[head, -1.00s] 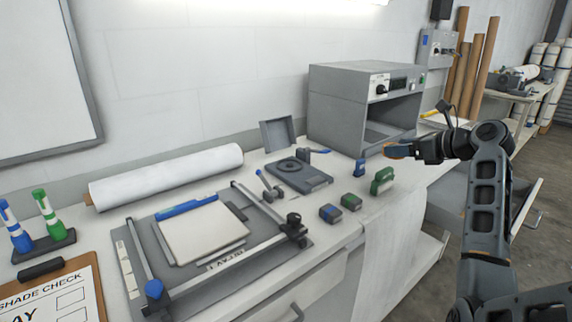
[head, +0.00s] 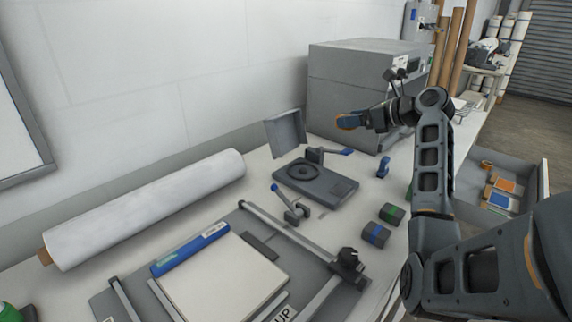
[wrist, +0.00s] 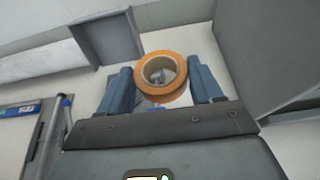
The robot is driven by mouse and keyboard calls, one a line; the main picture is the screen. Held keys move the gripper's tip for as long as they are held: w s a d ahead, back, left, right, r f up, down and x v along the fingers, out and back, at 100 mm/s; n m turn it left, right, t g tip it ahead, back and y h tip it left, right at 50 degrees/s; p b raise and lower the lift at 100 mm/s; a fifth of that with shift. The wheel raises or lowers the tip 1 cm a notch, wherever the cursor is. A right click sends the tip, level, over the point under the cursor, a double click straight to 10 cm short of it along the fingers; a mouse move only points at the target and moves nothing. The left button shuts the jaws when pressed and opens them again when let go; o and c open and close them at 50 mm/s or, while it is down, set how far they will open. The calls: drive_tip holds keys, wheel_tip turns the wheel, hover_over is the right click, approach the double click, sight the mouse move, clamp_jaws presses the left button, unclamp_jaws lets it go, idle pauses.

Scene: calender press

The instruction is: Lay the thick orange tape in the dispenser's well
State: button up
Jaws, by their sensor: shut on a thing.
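The thick orange tape (wrist: 163,97) is a wide roll with a pale core, held between the two blue fingers of my gripper (wrist: 162,80) in the wrist view. In the head view a bit of the tape (head: 346,123) shows at the tip of my gripper (head: 352,120), up in the air. The dispenser (head: 335,186) is a flat dark grey unit on the bench with a round well (head: 304,171) at its left part. The well looks empty, with a small hub in it. My gripper is above and to the right of the dispenser, apart from it.
A grey oven (head: 345,85) stands behind my arm. Small blocks (head: 376,234) lie in front. An open drawer (head: 515,165) is at right.

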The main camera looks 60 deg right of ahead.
drive_tip(key=p, duration=0.2)
hover_over(308, 174)
wheel_tip(308, 174, down, 7)
drive_tip(key=shift+r, duration=0.1)
drive_tip(key=shift+f, duration=2.1)
drive_tip(key=shift+f, duration=0.2)
drive_tip(key=shift+f, duration=0.35)
drive_tip(key=o, duration=1.1)
drive_tip(key=shift+c, duration=0.2)
drive_tip(key=shift+r, duration=0.1)
